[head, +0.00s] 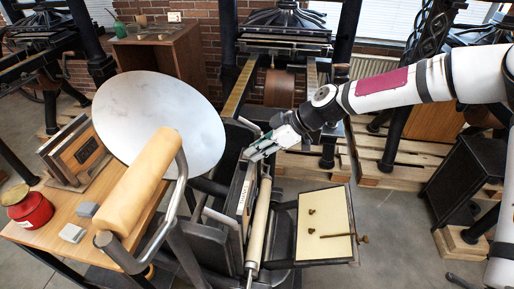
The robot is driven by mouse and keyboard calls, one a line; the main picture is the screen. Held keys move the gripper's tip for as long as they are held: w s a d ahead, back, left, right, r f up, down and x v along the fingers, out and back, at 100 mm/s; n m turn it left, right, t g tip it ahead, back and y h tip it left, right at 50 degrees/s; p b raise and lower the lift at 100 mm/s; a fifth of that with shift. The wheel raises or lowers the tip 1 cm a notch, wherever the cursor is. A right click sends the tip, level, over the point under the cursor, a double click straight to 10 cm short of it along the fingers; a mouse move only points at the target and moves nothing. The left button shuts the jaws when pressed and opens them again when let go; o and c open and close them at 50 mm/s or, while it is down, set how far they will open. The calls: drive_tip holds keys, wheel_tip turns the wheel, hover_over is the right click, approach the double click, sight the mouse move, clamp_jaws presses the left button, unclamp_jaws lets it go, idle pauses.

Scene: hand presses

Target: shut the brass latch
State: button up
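A platen press with a large pale disc (160,120) stands left of centre. On its right a cream panel (325,215) in a dark frame carries two small brass-coloured pieces (311,211) and a thin brass-coloured rod (338,236) with a knob that reaches past the right edge. I cannot tell for sure which brass part is the latch. My gripper (256,153) comes in from the right, above the press bed and the upper end of a pale roller (259,222). It is up and left of the cream panel, apart from the brass pieces. Its finger opening is too small to judge.
A wooden side table (80,230) at the left holds a red can (29,209), grey blocks (72,233) and framed wooden pieces. A big tan roller (140,182) and curved handle stand in front. More presses and pallets fill the back. Floor is open at lower right.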

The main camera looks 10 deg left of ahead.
drive_tip(key=o, duration=0.4)
drive_tip(key=shift+c, duration=0.2)
drive_tip(key=v, duration=1.2)
